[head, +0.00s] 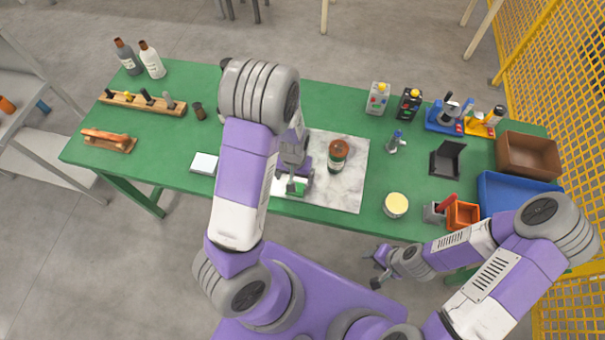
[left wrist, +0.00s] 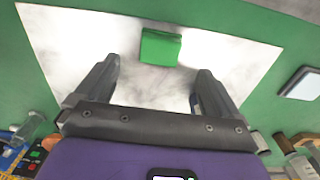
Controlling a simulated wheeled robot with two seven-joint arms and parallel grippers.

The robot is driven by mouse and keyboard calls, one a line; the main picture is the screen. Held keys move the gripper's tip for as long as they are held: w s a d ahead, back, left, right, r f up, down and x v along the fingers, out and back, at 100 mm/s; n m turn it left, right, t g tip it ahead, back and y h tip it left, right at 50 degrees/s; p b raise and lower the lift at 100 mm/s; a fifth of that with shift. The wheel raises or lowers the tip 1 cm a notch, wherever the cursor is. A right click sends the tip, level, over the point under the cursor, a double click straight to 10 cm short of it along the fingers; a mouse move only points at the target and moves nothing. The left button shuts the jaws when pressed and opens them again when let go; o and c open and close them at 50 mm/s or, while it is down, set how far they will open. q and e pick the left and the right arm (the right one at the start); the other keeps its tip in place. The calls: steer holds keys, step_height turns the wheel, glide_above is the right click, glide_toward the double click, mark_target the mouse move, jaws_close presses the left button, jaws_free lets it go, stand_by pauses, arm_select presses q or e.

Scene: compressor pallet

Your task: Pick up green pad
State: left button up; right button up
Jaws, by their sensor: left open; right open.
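The green pad (head: 301,189) lies on the white marbled board (head: 345,190), partly hidden by my left gripper in the head view. In the left wrist view the whole top of the green pad (left wrist: 160,47) shows on the board (left wrist: 75,40), just beyond and between the fingertips. My left gripper (head: 292,182) is open and empty above the board, with its two fingers (left wrist: 157,75) spread wider than the pad. My right gripper (head: 379,270) is open off the front edge of the table, away from the pad.
A brown-topped jar (head: 338,153) stands on the board, right of my left gripper. A white square block (head: 204,163) lies left of the board. A cream round tub (head: 396,205), orange bin (head: 462,215) and blue tray (head: 510,194) are to the right on the green table (head: 330,98).

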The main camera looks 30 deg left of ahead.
arm_select(q)
step_height(320, 180, down, 7)
steer(key=shift+f+b, duration=0.1)
steer(key=shift+b, duration=0.45)
steer(key=c, duration=1.1)
step_height(320, 180, up, 10)
steer(key=shift+r+p, duration=0.1)
steer(key=shift+p, duration=0.85)
